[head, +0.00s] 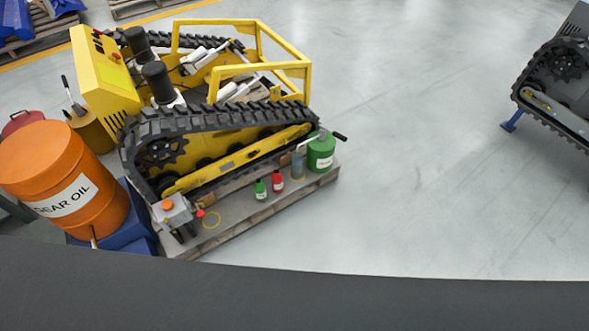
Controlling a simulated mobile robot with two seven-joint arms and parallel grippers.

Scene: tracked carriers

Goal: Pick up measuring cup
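What looks like the measuring cup is a small grey, translucent vessel (298,166) on the front right part of a wooden pallet (265,207). It stands upright between a small red bottle (277,181) and a green canister (321,152) with a dark-handled lever on top. Its markings and handle are too small to make out. Neither of my grippers is in view.
A yellow tracked carrier (240,157) stands on the pallet behind the cup. A small green bottle (260,190) and a grey box (173,211) are on the pallet. An orange drum (65,178) stands left. Open floor lies right, before another tracked carrier (560,85).

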